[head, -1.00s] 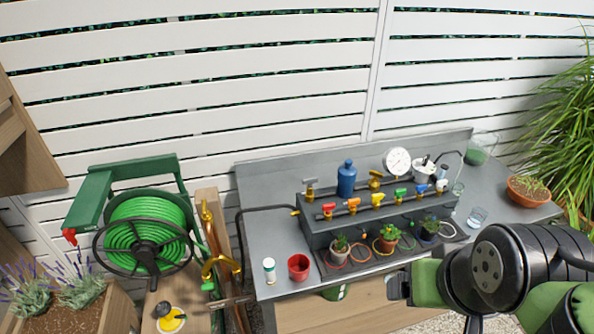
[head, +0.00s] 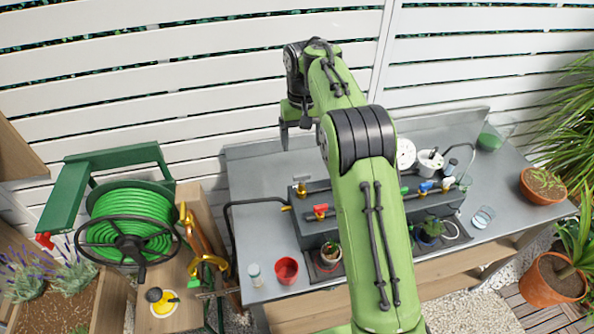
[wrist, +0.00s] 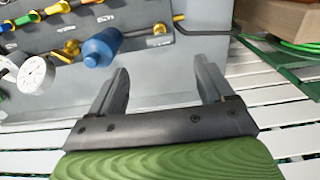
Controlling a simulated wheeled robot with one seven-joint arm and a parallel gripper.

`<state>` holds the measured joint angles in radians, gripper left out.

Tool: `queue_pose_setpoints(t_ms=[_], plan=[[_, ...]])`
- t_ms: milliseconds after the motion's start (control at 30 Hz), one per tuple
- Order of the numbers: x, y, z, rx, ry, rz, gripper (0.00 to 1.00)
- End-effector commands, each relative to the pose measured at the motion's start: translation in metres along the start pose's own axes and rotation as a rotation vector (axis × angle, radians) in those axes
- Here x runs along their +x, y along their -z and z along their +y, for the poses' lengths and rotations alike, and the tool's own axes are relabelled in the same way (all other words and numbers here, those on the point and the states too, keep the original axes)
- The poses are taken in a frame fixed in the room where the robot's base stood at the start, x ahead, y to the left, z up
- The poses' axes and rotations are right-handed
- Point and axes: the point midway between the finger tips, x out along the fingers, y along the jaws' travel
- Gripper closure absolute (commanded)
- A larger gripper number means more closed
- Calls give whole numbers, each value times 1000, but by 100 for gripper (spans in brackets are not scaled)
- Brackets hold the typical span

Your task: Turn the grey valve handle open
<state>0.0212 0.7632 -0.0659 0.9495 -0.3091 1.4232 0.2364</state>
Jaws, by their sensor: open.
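The grey valve handle (head: 301,180) stands on a brass fitting at the left end of the grey manifold's upper pipe. In the wrist view the grey handle (wrist: 158,30) lies beyond my fingertips, roughly in line with the gap between them. My gripper (head: 295,138) hangs above the back of the bench, its fingers pointing down, above and behind the handle. It also shows in the wrist view (wrist: 162,68), open and empty, apart from the handle.
A blue bottle (wrist: 100,48) stands beside the handle; my arm hides it in the head view. A red-handled valve (head: 320,211) is in front of the handle. A white dial gauge (wrist: 35,74) is farther along. A white slatted fence (head: 200,60) rises behind the bench.

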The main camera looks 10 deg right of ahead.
Motion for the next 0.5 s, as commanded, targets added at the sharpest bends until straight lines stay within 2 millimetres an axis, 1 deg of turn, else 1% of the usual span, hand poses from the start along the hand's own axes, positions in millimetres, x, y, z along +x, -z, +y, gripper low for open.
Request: queue_pose_setpoints(t_ms=[33,300,400,500], plan=[[20,-1,0,-1,0,-6,19],[87,-1,0,1,0,-5,19],[106,-1,-1,0,0,-4,19],[118,0,0,0,1,-1,19]])
